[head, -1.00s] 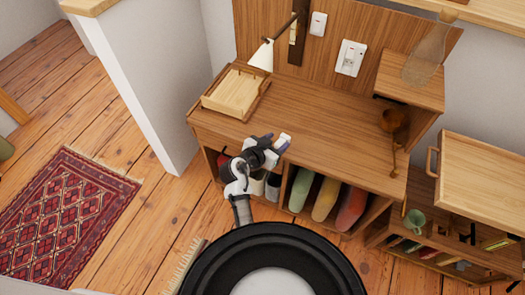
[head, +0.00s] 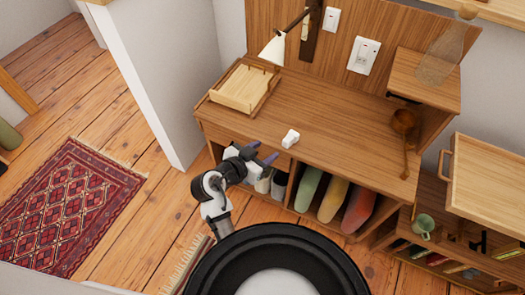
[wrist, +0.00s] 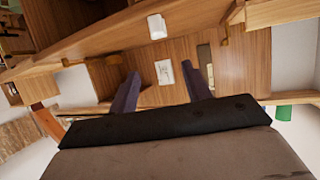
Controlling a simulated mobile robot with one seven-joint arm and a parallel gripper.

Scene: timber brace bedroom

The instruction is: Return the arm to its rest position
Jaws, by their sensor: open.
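My gripper (head: 262,153) is in front of the desk's front edge, left of the middle in the head view. Its two dark fingers are apart with nothing between them; they also show in the wrist view (wrist: 161,80). A small white block (head: 290,138) rests on the wooden desk (head: 335,128) near its front edge, just right of and apart from the fingertips. The block also shows in the wrist view (wrist: 157,26), beyond the fingers. My arm bends up from the floor side, close to the desk's lower shelves.
Green, yellow and red items fill the shelf below. Open floor and a red rug (head: 66,200) lie left.

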